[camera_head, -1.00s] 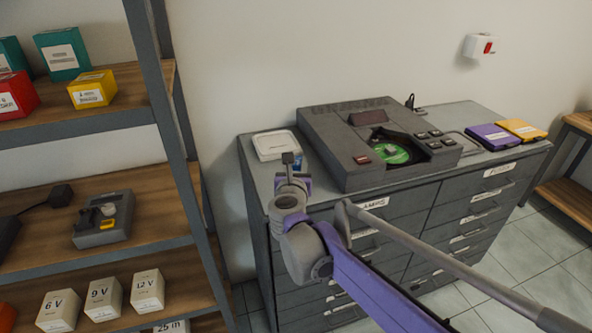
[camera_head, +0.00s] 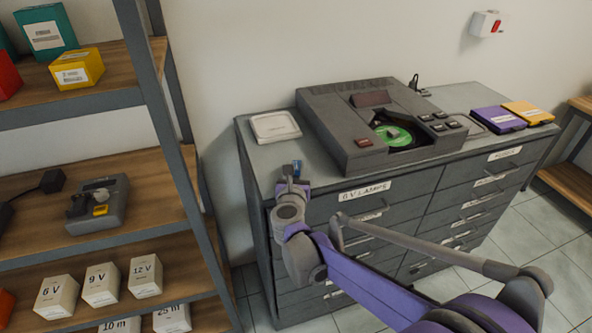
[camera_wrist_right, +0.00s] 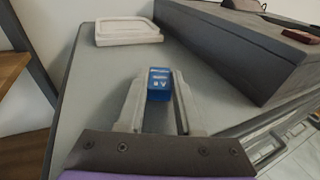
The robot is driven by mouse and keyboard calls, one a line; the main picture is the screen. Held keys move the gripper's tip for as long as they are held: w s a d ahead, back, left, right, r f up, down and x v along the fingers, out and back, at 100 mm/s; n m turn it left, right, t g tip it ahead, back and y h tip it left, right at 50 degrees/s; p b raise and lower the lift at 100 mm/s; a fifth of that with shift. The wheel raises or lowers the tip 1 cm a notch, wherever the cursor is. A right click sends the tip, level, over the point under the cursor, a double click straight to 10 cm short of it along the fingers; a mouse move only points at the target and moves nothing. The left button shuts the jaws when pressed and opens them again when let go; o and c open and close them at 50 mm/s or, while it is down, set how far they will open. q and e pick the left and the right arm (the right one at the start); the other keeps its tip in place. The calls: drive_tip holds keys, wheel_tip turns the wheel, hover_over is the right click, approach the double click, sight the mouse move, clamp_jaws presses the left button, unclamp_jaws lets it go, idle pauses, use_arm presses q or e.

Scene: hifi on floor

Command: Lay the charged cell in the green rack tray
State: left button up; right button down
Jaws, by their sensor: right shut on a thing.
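My right gripper (camera_head: 292,171) is above the front left part of the grey cabinet top. It is shut on a small blue block (camera_wrist_right: 159,83) with white lettering, which looks like a cell. The block sits between the two fingertips in the right wrist view, and a bit of its blue (camera_head: 297,166) shows in the head view. I cannot tell if it touches the cabinet top. I see no tray that is clearly green. My left gripper is not in view.
A pale shallow tray (camera_head: 274,127) lies on the cabinet top (camera_head: 262,160), left of a dark grey disc player (camera_head: 355,150) with a green disc. Purple and yellow cases (camera_head: 497,119) lie at right. A charger-like device (camera_head: 98,215) stands on the left shelf.

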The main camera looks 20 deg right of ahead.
drive_tip(key=shift+f, duration=0.2)
drive_tip(key=c, duration=0.6)
unclamp_jaws()
